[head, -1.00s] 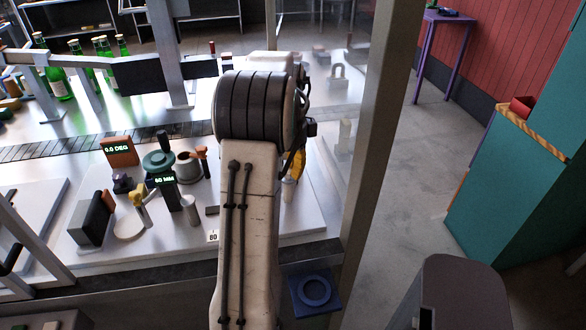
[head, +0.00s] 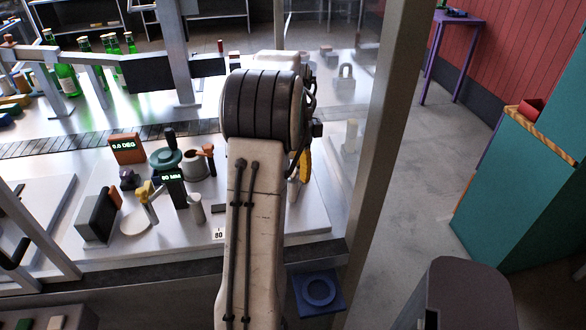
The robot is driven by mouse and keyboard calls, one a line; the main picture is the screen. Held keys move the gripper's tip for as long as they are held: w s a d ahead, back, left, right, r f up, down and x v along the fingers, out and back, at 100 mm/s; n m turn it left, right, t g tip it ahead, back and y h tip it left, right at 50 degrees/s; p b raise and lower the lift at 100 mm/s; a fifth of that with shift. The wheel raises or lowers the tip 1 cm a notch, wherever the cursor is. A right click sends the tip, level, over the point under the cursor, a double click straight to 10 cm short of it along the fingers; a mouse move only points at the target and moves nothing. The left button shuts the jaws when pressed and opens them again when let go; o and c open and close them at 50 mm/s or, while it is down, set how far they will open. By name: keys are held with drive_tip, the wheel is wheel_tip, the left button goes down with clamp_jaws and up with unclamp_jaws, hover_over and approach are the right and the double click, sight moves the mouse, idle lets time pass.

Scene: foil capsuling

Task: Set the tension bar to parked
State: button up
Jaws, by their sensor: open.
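My arm (head: 255,200) reaches forward over the right part of a pale work plate (head: 310,222). Its dark ribbed joint (head: 262,103) and pale link hide what lies behind them. My gripper is hidden behind the arm. I cannot tell which part is the tension bar. Candidates on the plate are a lever with a yellow knob (head: 145,192) and an orange-brown handle (head: 208,153) by a grey cup (head: 192,163). A yellow piece (head: 305,166) shows just right of my arm; I cannot tell what it is.
A display reading 0.0 DEG (head: 126,149), a dark display post (head: 174,188), a teal round part (head: 166,159) and a dark block (head: 97,216) crowd the plate. Green bottles (head: 66,78) stand back left. A metal post (head: 385,130) rises on the right.

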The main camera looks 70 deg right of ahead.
wheel_tip(320, 180, up, 12)
idle(0.9)
idle(0.3)
drive_tip(key=shift+w, duration=0.1)
